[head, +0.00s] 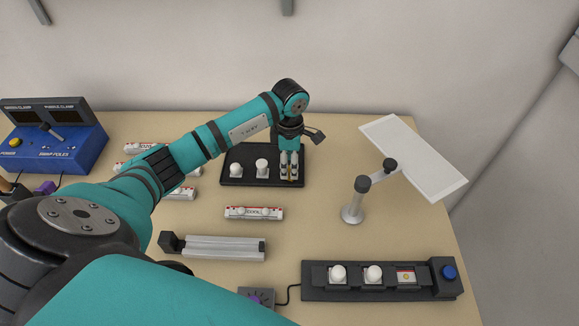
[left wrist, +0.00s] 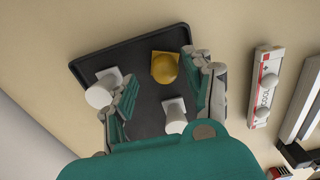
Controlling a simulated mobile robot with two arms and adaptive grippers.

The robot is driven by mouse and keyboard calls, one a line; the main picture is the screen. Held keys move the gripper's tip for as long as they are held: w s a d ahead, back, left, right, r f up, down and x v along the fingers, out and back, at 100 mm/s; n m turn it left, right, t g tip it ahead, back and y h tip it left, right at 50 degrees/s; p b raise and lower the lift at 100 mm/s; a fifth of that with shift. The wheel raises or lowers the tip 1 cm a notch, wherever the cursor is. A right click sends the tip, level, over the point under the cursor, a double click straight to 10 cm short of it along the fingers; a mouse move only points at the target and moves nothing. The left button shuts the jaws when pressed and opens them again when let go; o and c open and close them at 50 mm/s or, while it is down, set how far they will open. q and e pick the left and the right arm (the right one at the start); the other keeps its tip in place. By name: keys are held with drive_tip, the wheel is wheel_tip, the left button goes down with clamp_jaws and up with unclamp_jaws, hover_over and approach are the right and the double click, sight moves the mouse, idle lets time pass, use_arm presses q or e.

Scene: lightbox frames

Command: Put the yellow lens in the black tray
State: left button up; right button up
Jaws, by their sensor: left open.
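The black tray (head: 224,160) lies at the back middle of the table and fills much of the left wrist view (left wrist: 100,56). The yellow lens (left wrist: 165,67), a dome on a square base, appears to sit on the tray floor. It lies just past my left gripper's fingertips, between them. In the head view only a bit of yellow (head: 293,178) shows among the fingers. My left gripper (head: 289,176) points down over the tray's right part, open. Two white pieces (head: 236,170) (head: 262,167) stand in the tray to its left. My right gripper is not in view.
A white labelled bar (head: 254,213) lies in front of the tray, with several more at left.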

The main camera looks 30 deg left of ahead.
sight(289, 166)
use_arm(q)
wheel_tip(289, 166, up, 10)
drive_tip(key=b, duration=0.2)
drive_tip(key=shift+r, duration=0.15)
drive_tip(key=shift+a, duration=0.1)
